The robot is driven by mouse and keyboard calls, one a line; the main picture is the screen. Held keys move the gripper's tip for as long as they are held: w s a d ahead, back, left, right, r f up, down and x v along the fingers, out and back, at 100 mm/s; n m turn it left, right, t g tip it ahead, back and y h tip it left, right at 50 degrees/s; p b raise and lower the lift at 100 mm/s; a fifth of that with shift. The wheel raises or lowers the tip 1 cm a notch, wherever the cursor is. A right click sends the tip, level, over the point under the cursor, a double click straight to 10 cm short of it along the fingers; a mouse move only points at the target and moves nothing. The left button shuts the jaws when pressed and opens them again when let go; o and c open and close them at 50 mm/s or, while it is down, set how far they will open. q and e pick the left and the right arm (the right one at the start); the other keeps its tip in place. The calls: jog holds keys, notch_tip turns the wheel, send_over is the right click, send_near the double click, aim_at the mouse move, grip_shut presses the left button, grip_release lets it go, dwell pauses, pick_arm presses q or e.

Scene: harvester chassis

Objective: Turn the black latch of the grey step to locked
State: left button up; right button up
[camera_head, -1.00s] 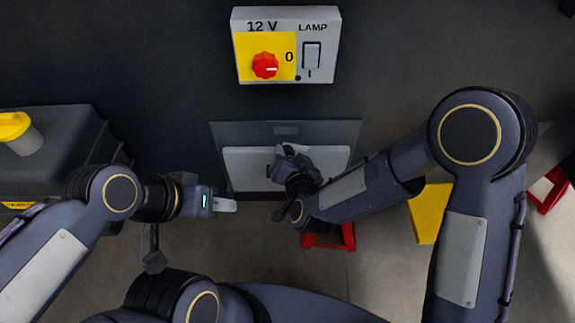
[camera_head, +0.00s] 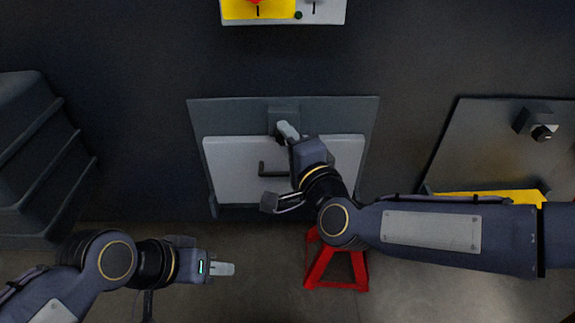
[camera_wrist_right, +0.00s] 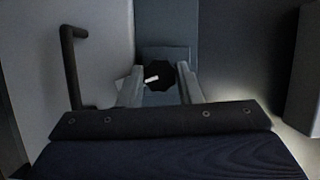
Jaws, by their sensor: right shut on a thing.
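The grey step (camera_head: 230,170) is a pale panel standing upright in a darker frame (camera_head: 235,112), with a dark bar handle (camera_head: 268,170). The black latch (camera_wrist_right: 163,76) is a dark round knob on a small plate above the step. Its white mark lies nearly sideways, slightly tilted, in the right wrist view. My right gripper (camera_wrist_right: 160,86) has its two fingers on either side of the latch, shut on it. In the head view the right gripper (camera_head: 288,131) mostly hides the latch. My left gripper (camera_head: 222,269) is low on the left, away from the step, seen edge-on.
A yellow switch panel (camera_head: 260,10) is at the top edge. A red stand (camera_head: 335,268) is on the floor below the step. A dark ridged case (camera_head: 35,160) is at left. A grey panel with a black knob (camera_head: 490,150) is at right.

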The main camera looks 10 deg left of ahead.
pick_arm(q)
notch_tip(320, 180, down, 8)
jog(key=b, duration=0.6)
jog(key=shift+f+b, duration=0.15)
jog(key=shift+b, duration=0.25)
pick_arm(e)
jog(key=shift+f+m+t+y, duration=0.15)
jog(key=shift+m+t, duration=0.2)
jog(key=shift+m, duration=0.6)
jog(key=shift+m+t+y, duration=0.15)
jog(key=shift+m+t, duration=0.2)
jog(key=shift+m, duration=0.6)
jog(key=o, duration=1)
jog(key=shift+c, duration=0.2)
pick_arm(q)
jog(key=shift+r+p, duration=0.65)
jog(key=shift+p, duration=0.05)
pick_arm(e)
jog(key=v, duration=0.7)
jog(key=shift+s+d, duration=0.2)
jog(key=shift+s, duration=0.15)
jog(key=shift+d, duration=0.1)
